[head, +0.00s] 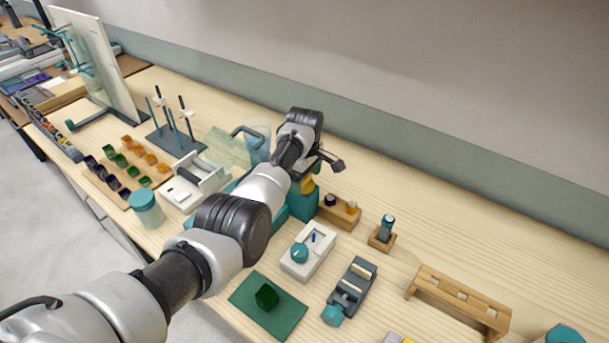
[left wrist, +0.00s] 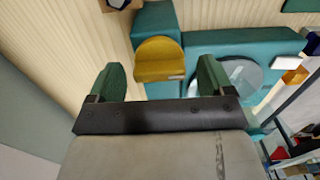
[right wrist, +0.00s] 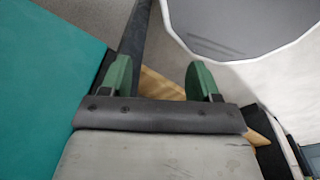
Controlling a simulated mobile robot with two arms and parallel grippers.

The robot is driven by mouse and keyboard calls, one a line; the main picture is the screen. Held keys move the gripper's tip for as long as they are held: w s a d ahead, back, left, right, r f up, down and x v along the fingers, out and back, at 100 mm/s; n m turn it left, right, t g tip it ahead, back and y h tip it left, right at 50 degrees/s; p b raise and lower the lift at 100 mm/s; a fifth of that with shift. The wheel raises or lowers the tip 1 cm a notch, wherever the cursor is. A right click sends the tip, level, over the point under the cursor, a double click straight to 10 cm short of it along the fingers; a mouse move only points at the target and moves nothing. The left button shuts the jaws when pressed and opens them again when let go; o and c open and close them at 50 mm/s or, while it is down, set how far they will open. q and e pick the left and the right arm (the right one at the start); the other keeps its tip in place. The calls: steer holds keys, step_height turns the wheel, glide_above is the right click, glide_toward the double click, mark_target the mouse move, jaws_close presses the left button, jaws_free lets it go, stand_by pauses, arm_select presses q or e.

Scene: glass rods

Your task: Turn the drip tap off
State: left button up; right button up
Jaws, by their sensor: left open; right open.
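The yellow part (head: 308,184), which looks like the tap's handle, sits on a teal block (head: 302,205) in the head view. In the left wrist view the rounded yellow handle (left wrist: 158,57) lies ahead of and between the fingertips of my left gripper (left wrist: 159,76). The gripper is open and empty; I cannot tell whether it touches the handle. My left arm hides much of the teal machine in the head view. My right gripper (right wrist: 158,76) is open and empty, away from the tap, and shows only in the right wrist view.
A round clear disc (left wrist: 228,76) lies beside the handle on the teal machine. A white box with a teal knob (head: 307,250) stands in front. Bare table lies behind, towards the wall.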

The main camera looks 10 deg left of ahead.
arm_select(q)
steer(key=c, duration=0.9)
steer(key=shift+m, duration=0.4)
steer(key=m+p, duration=0.1)
steer(key=m, duration=0.1)
steer(key=shift+r+m, duration=0.15)
steer(key=shift+m, duration=0.15)
steer(key=m+p, duration=0.1)
steer(key=m, duration=0.3)
steer(key=shift+w+m, duration=0.1)
steer(key=shift+m, duration=0.2)
steer(key=m+p, duration=0.1)
steer(key=m, duration=0.8)
steer(key=shift+m, duration=0.4)
